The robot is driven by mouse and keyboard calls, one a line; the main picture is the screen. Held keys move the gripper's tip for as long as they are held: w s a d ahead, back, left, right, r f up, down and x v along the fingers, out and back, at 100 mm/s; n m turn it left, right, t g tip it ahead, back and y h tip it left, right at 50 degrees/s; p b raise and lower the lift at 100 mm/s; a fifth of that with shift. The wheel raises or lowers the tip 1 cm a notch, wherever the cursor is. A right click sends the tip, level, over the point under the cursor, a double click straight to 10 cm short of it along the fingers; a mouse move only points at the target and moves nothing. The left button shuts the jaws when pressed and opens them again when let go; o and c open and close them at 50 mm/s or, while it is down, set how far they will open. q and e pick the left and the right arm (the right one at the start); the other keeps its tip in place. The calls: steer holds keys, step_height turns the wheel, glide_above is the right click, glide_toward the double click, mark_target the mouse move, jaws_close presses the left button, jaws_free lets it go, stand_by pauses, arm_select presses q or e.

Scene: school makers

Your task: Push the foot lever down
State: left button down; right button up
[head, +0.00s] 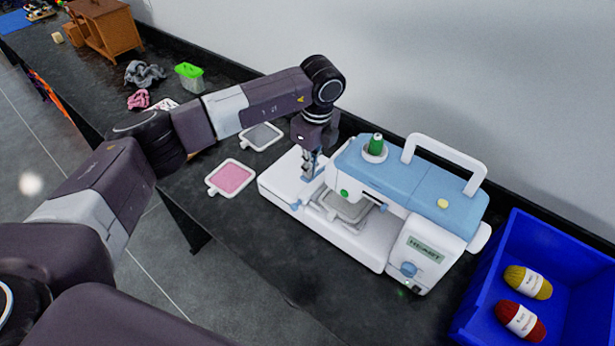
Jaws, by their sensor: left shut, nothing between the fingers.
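A white and light-blue sewing machine (415,190) stands on the black worktop, with a green thread spool (376,146) on top and a white carry handle. My left arm reaches across from the left. My left gripper (309,176) points down, shut and empty, at the needle-head end of the machine. Its fingertips are beside the head, above the white bed; I cannot tell whether they touch it. I cannot make out the foot lever; the gripper or the machine's head may hide it. A grey piece (346,207) lies on the bed under the arm. My right gripper is out of view.
A blue crate (487,262) with yellow and red yarn stands close at the right. A pink framed pad (231,177) and a grey one (262,136) lie left of the machine. A green-lidded box (189,77) is farther back. A wall runs behind.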

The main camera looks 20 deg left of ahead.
arm_select(q)
step_height(320, 180, down, 4)
steer(key=b, duration=0.3)
steer(key=shift+f+b, duration=0.2)
steer(key=shift+b, duration=0.1)
steer(key=shift+d+r, duration=0.1)
steer(key=shift+r, duration=0.15)
steer(key=d, duration=0.1)
steer(key=s+d+r+p, duration=0.1)
steer(key=shift+s+d, duration=0.1)
steer(key=shift+d, duration=0.25)
step_height(320, 180, up, 12)
steer(key=d, duration=0.1)
steer(key=shift+s, duration=0.25)
steer(key=shift+d+f, duration=0.15)
